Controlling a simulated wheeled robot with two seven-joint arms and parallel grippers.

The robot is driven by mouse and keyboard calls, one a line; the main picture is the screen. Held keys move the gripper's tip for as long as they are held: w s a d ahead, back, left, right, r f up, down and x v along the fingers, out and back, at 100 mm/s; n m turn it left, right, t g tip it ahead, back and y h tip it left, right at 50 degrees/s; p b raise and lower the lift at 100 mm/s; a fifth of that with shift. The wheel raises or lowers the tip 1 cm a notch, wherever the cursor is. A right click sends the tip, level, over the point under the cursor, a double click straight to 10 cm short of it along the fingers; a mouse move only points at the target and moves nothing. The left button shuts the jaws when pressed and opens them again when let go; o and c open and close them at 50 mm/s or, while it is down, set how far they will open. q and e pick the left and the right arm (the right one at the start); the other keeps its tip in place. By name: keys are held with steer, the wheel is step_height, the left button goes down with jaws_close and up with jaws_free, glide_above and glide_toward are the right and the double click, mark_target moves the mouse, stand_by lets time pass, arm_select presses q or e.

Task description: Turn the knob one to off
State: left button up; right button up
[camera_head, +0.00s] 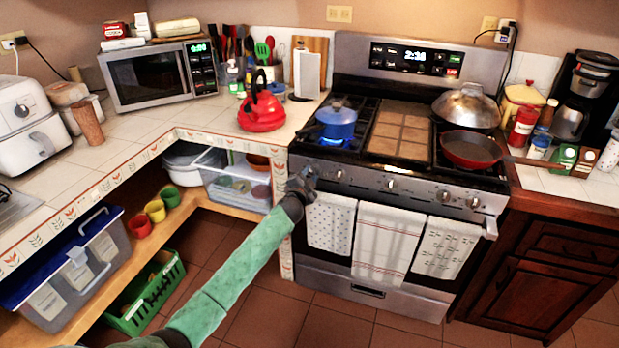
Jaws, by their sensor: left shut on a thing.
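The stove (365,178) has a row of knobs along its front panel. My left gripper (307,176) is at the far left end of this panel, shut on the leftmost knob, which it mostly hides. The knob's angle cannot be read. To its right are a second knob (340,174), a middle knob (390,184) and more knobs at the right end. A blue pot (337,124) stands on the front left burner, with a blue flame (331,142) showing under it. My right gripper is not in view.
Three towels hang below the panel, the nearest being a dotted towel (330,222). A red pan (470,148) sits on the front right burner. A red kettle (262,108) stands on the counter left of the stove. The floor before the oven is clear.

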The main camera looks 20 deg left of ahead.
arm_select(q)
steer(key=shift+m, duration=1)
steer(key=shift+d+m, duration=0.1)
steer(key=shift+m, duration=0.8)
steer(key=shift+r+m, duration=0.1)
steer(key=shift+m, duration=1.6)
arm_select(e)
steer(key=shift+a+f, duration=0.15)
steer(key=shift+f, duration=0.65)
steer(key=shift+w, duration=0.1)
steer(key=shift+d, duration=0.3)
arm_select(q)
steer(key=o, duration=1)
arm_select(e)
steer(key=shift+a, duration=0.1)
